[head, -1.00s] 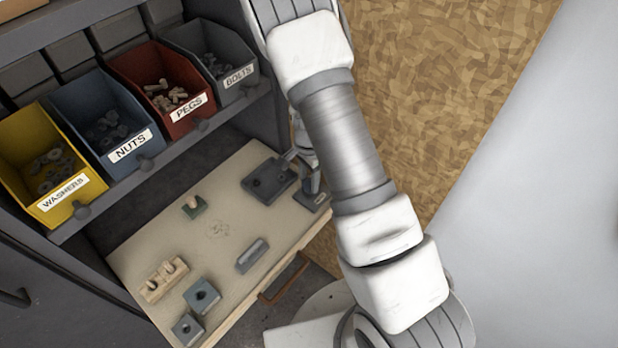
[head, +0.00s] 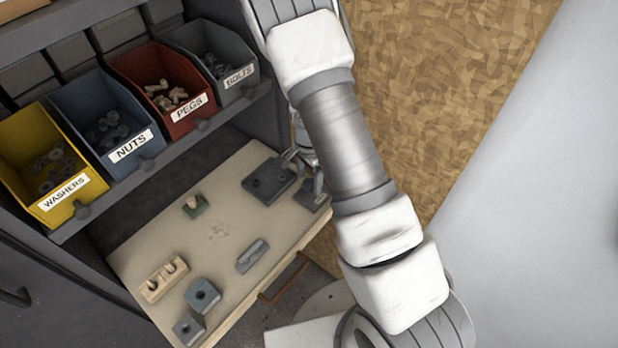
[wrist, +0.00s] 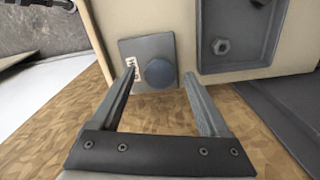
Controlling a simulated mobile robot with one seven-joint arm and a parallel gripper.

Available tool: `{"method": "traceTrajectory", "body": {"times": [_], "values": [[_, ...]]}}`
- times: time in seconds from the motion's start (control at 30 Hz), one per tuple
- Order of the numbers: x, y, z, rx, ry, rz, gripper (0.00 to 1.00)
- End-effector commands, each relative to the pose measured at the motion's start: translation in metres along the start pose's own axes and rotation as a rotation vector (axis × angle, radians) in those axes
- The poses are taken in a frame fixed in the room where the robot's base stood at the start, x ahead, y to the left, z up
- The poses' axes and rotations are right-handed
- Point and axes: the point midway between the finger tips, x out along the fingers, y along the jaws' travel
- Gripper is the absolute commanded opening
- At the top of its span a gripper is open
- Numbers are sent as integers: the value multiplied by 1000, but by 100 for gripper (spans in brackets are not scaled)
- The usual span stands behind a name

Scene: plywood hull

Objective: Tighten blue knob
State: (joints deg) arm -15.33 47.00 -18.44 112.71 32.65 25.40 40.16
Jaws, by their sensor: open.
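The blue knob (wrist: 159,73) is round and dark blue, on a grey square plate (wrist: 146,48) with a small white marked label at its left. In the wrist view my gripper (wrist: 159,79) is open, one finger on each side of the knob. I see gaps between the fingers and the knob, and I cannot tell whether the tips reach its depth. In the head view my gripper (head: 304,168) is partly hidden by my arm, over the right end of the wooden board (head: 222,232). The plate (head: 310,197) shows there under it; the knob is not clear.
A grey recessed tray (head: 268,181) with a bolt stands just left of the plate. A peg block (head: 194,206), a grey bar (head: 252,257) and other blocks lie farther left. Labelled bins line the shelf behind, including the red pegs bin (head: 160,80).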

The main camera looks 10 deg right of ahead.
Motion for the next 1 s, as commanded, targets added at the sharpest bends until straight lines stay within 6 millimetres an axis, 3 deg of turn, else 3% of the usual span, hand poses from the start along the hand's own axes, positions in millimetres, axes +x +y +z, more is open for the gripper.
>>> {"method": "traceTrajectory", "body": {"times": [0.17, 0.5, 0.7, 1.0], "values": [[-27, -1, 0, -1, 1, -5, 79], [-111, -2, 0, -3, 2, -7, 79], [-150, -1, 0, -1, 1, -5, 79], [-172, 0, 0, 0, 1, -2, 79]]}}
